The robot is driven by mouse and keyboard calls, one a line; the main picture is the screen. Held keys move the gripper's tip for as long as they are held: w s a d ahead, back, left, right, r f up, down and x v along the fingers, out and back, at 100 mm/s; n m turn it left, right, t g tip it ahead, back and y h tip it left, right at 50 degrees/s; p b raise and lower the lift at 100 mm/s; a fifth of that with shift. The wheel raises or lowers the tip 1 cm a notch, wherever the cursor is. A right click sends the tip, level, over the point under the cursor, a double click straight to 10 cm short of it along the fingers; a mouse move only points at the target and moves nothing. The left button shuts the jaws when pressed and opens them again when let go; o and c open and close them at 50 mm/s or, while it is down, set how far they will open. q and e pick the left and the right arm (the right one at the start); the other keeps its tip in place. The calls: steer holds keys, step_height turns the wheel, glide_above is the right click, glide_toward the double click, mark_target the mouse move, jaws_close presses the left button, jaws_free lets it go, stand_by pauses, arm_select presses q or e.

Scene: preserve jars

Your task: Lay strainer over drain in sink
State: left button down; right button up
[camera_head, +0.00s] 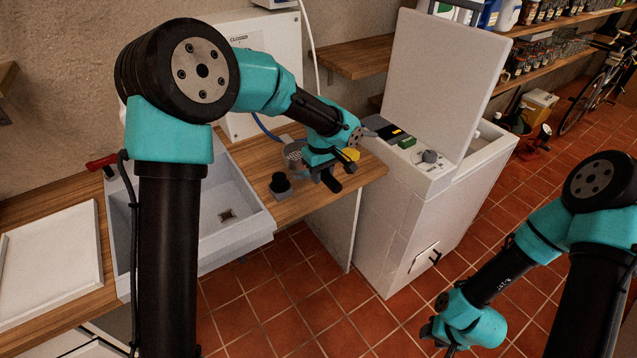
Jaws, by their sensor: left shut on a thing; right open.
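The sink (240,236) is a pale basin set in the wooden counter, with a dark square drain (227,215) in its floor. The drain is uncovered. My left gripper (328,180) is shut at the strainer's edge over the counter's right part; the fingers hide the exact contact. My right gripper (440,335) is open and empty, low over the tiled floor at the lower right.
A black knob-like object on a grey base (280,184) stands on the counter by the sink's right edge. A white tray (50,262) lies left of the sink. A white chest with its lid raised (445,85) stands right of the counter.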

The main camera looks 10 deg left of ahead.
arm_select(q)
steer(key=shift+f, duration=1.05)
steer(key=shift+f, duration=2)
steer(key=c, duration=0.8)
jaws_free()
step_height(320, 180, up, 12)
steer(key=shift+r, duration=0.15)
